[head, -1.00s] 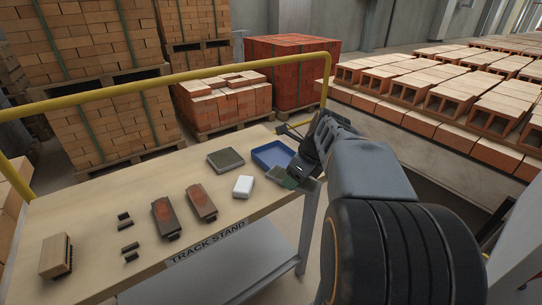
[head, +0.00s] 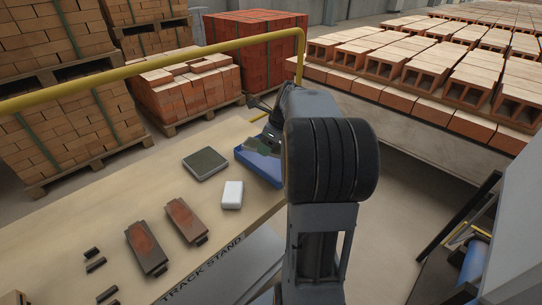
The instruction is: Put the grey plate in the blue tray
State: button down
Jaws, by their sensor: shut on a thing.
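The blue tray (head: 258,173) sits at the right end of the table, partly hidden behind my arm. My gripper (head: 270,140) is over the tray, largely hidden by my own wrist. It is shut on a thin grey-green plate (head: 259,146), which shows tilted above the tray's far left part. Whether the plate touches the tray cannot be told.
A dark square pad (head: 205,164) with a pale rim and a white block (head: 232,195) lie left of the tray. Two brown-red pieces (head: 147,247) (head: 186,220) and several small black pieces (head: 95,265) lie nearer. A yellow rail (head: 150,70) runs along the table's back.

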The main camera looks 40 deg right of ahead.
jog(key=b, duration=0.1)
send_over(269, 160)
jog(key=s, duration=0.1)
jog(key=f, duration=0.6)
jog(key=shift+d, duration=0.2)
jog(key=shift+d+f+b, duration=0.1)
jog(key=shift+f+b, duration=0.2)
jog(key=shift+f, duration=1.25)
jog(key=shift+f, duration=0.3)
